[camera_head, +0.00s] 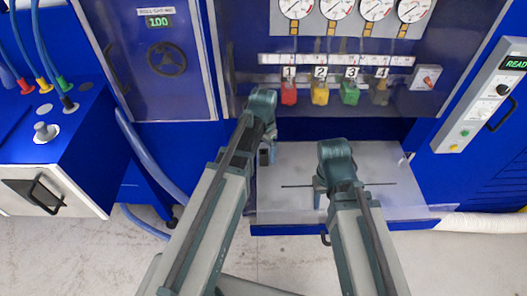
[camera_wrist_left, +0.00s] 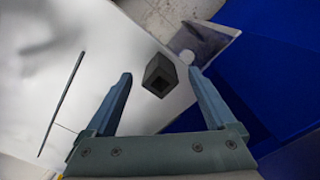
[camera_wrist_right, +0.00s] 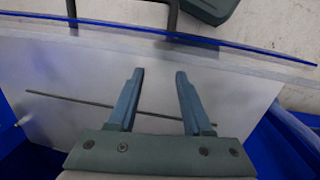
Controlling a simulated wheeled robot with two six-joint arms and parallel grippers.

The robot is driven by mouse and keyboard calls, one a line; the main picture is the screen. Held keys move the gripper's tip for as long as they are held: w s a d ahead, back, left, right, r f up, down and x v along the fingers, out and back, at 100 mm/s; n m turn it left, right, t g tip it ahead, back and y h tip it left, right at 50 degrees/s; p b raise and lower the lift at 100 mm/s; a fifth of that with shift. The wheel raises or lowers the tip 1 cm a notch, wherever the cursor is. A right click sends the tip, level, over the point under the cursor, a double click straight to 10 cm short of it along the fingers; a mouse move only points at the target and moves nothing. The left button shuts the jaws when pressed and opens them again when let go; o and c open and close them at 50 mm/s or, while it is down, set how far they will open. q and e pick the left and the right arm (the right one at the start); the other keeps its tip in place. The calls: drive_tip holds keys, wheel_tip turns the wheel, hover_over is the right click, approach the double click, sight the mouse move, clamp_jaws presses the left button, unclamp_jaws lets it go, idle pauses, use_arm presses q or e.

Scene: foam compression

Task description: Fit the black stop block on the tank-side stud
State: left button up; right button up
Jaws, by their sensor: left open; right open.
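The dark stop block (camera_wrist_left: 160,75) shows in the left wrist view with a square opening in the end facing the camera. It appears between the open fingertips of my left gripper (camera_wrist_left: 160,77), with gaps on both sides. In the head view this gripper (camera_head: 267,150) is over the left part of the pale shelf. My right gripper (camera_wrist_right: 159,73) is open and empty, above the shelf near a thin dark rod (camera_wrist_right: 100,103).
The pale shelf (camera_head: 290,207) has a blue front edge, with bare surface around the rod. Several coloured numbered tags (camera_head: 320,92) hang on the panel behind. A blue cabinet with a drawer (camera_head: 45,190) stands left, and a control box (camera_head: 490,95) stands right.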

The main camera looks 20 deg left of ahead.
use_arm(q)
drive_tip(key=shift+r, duration=0.1)
use_arm(e)
drive_tip(key=shift+r, duration=0.1)
use_arm(q)
wheel_tip(320, 180, up, 14)
drive_tip(key=p, duration=1.3)
drive_tip(key=shift+f+p, duration=0.2)
drive_tip(key=shift+p, duration=0.2)
use_arm(e)
wheel_tip(320, 180, up, 14)
drive_tip(key=shift+f, duration=0.2)
use_arm(q)
drive_tip(key=shift+f, duration=0.1)
drive_tip(key=s+d+f+b, duration=0.3)
drive_tip(key=s+f+b, duration=0.1)
drive_tip(key=s+d+f+n+b, duration=0.1)
drive_tip(key=s+d+f+b, duration=0.3)
drive_tip(key=s, duration=0.1)
drive_tip(key=s+d+f+n+y+b, duration=0.1)
drive_tip(key=s+d+f+b, duration=0.2)
drive_tip(key=s+f+b, duration=0.1)
drive_tip(key=shift+s+d, duration=0.2)
drive_tip(key=shift+s, duration=0.35)
use_arm(e)
wheel_tip(320, 180, down, 12)
drive_tip(key=shift+f, duration=0.15)
use_arm(q)
drive_tip(key=shift+s+d, duration=0.1)
